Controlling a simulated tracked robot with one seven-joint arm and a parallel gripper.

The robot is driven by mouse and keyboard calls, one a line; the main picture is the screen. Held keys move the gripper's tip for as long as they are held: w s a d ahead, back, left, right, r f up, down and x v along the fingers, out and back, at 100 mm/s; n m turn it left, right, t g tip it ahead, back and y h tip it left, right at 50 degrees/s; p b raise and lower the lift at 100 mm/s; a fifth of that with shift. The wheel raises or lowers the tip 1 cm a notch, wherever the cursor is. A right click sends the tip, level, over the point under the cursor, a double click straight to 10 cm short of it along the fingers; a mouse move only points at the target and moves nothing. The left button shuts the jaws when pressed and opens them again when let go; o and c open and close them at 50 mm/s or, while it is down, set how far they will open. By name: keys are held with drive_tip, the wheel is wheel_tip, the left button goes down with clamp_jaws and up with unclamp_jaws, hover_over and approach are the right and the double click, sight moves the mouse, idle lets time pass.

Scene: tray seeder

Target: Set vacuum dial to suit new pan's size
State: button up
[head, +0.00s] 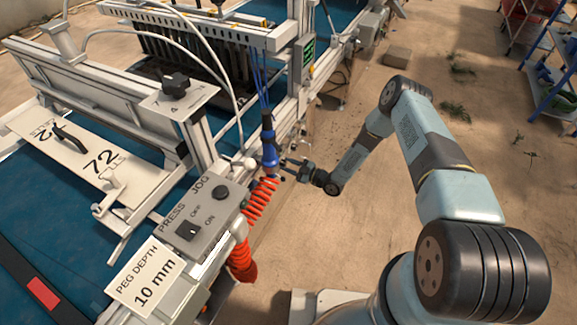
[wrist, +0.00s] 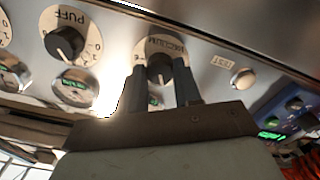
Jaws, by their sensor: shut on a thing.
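In the wrist view, the vacuum dial (wrist: 159,66) is a black knob on a round white scale marked VACUUM, on a metal panel. My gripper (wrist: 161,84) has one finger on each side of this knob and is shut on it. The fingers and knob hide part of the scale, so the setting cannot be read. In the head view, my gripper (head: 287,168) reaches the side of the machine from the right, and the dial itself is hidden there.
In the wrist view, a PUFF dial (wrist: 64,42) is left of the vacuum dial, with a small green-lit gauge (wrist: 74,86) below it. A TEST button (wrist: 243,78) is to the right. Orange coiled hose (head: 258,205) hangs close to my gripper. Open floor (head: 330,235) lies right.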

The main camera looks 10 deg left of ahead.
drive_tip(key=shift+d, duration=0.15)
idle(0.3)
drive_tip(key=o, duration=1)
drive_tip(key=shift+o, duration=0.2)
drive_tip(key=v, duration=1.3)
drive_tip(key=shift+s+d, duration=0.15)
drive_tip(key=shift+d, duration=0.15)
